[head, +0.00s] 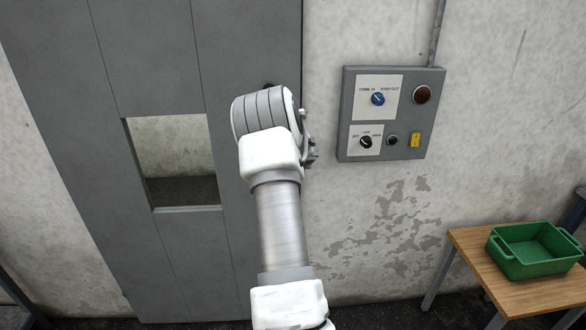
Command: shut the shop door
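The grey shop door (150,60) is a tall panel with vertical seams, filling the left of the head view. A rectangular opening (175,160) in it shows pale wall and dark floor beyond. I cannot tell whether the door is fully shut. My arm reaches up in front of the door's right part. My gripper (311,150) shows only as a small metal part at the right of my wrist; its fingers are mostly hidden, and whether it is open or shut is unclear. A small dark part (268,86) shows just above my wrist, mostly hidden.
A grey control box (350,112) with a blue knob, a black knob, a dark red lamp and a yellow switch is on the wall right of the door. A wooden table (490,282) with a green crate (541,268) stands at lower right. Bare wall lies between.

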